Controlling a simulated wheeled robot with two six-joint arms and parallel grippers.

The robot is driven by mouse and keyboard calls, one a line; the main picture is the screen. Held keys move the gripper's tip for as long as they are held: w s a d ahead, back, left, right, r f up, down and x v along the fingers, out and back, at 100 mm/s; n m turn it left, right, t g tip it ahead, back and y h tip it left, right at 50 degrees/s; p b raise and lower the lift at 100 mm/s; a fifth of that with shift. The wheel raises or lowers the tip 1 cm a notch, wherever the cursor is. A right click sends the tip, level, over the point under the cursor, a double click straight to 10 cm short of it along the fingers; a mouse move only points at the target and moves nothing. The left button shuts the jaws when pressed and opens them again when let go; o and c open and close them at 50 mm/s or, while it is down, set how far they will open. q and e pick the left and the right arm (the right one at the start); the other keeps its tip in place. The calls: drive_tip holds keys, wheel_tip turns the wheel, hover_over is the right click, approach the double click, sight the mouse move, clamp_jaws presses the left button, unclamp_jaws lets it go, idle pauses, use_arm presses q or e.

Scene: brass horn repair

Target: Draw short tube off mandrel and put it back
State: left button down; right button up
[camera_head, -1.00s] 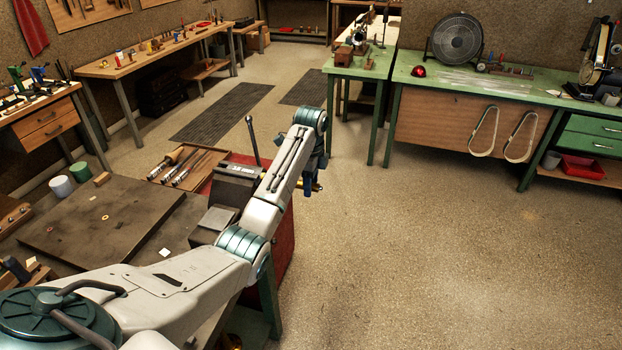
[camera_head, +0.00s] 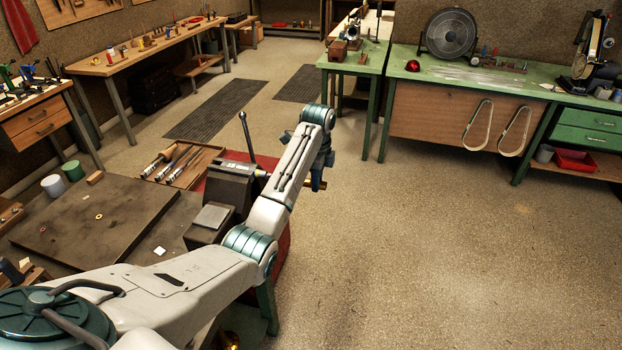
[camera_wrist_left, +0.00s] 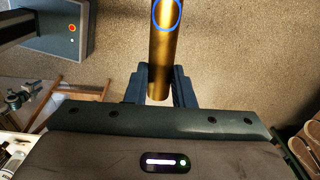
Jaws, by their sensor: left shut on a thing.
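My left gripper (camera_wrist_left: 161,88) is shut on a brass tube (camera_wrist_left: 164,45), with one dark finger on each side of it. The tube runs up out of the top of the left wrist view, and its near end shows just below the fingertips. A blue ring shows around the tube near the top edge. In the head view the left gripper (camera_head: 319,175) is beyond my forearm, to the right of the dark vise (camera_head: 230,187). Only a small bit of brass shows there. I cannot make out the mandrel or whether the tube touches it. My right gripper is not in view.
The vise stands on the bench, beside a wooden tray of tools (camera_head: 180,163) and a dark flat plate (camera_head: 95,218). A long lever (camera_head: 248,135) rises beside the vise. Open floor (camera_head: 440,250) lies to the right. Green benches (camera_head: 470,80) stand at the back.

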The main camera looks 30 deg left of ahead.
use_arm(q)
drive_tip(key=w+d, duration=0.3)
drive_tip(key=d, duration=1)
drive_tip(key=shift+w+d, duration=0.2)
drive_tip(key=shift+d, duration=0.15)
idle(0.9)
